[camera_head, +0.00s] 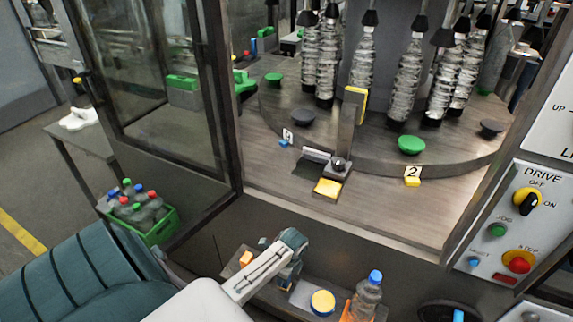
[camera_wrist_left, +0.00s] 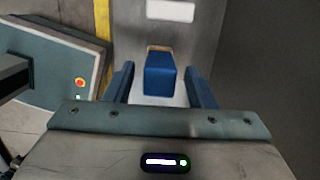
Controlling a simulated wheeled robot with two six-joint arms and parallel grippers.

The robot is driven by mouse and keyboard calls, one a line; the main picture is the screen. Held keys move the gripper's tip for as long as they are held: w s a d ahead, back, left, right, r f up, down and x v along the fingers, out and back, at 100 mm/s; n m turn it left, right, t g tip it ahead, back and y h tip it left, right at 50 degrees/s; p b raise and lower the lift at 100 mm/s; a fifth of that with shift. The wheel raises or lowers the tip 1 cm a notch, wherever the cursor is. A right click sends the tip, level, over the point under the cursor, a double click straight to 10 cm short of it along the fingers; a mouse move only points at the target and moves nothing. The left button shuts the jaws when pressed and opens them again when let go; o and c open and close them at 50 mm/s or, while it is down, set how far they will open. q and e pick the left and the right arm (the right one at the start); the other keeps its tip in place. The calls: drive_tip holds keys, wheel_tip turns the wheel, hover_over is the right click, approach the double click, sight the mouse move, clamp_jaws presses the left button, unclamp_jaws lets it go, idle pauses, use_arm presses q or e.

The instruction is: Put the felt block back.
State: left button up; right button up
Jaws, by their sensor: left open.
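In the left wrist view a blue block (camera_wrist_left: 159,75) with a tan edge at its far end lies between my left gripper's fingers (camera_wrist_left: 160,84). It is the only thing there that looks like the felt block. The fingers are open, with a gap on each side of it. In the head view my left gripper (camera_head: 289,252) is low over the shelf below the machine deck. Its fingertips and the block are not clearly seen there. My right gripper is not in view.
The shelf holds an orange block (camera_head: 246,258), a yellow-topped round container (camera_head: 322,302) and a blue-capped bottle (camera_head: 367,296). Behind are the deck with its bottle carousel (camera_head: 345,130) and an open glazed door (camera_head: 150,90). A control panel (camera_head: 515,225) stands at right. A green crate (camera_head: 160,229) is at left.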

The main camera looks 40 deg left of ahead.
sight(289, 286)
use_arm(q)
wheel_tip(289, 286, up, 11)
drive_tip(key=d+b, duration=0.1)
drive_tip(key=shift+w+d+b, duration=0.25)
drive_tip(key=shift+d+b, duration=0.05)
drive_tip(key=shift+b, duration=0.1)
idle(0.3)
drive_tip(key=shift+o, duration=0.4)
idle(1.0)
